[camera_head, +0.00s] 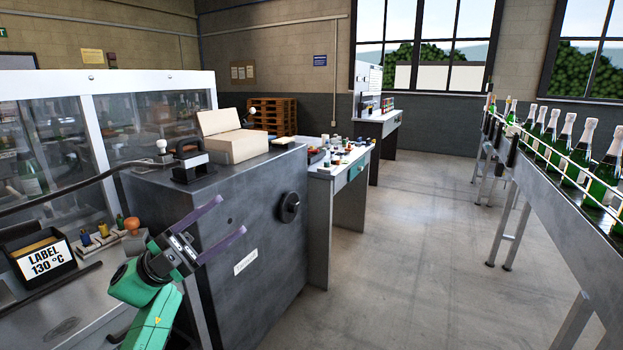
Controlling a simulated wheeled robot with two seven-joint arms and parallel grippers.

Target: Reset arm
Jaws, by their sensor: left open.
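My left gripper (222,224) shows at the lower left on a green arm. Its two purple fingers are spread wide apart, with nothing between them. It is in front of the grey metal cabinet (262,235), which has a dark round knob and a white label on its side. I cannot tell whether the fingers touch the cabinet. My right gripper is out of view.
A black bin marked LABEL 130 °C (42,262) stands on the bench at left, near small tools. An open cardboard box (232,140) sits on the cabinet. A conveyor with green bottles (566,150) runs along the right. The middle floor (420,240) is clear.

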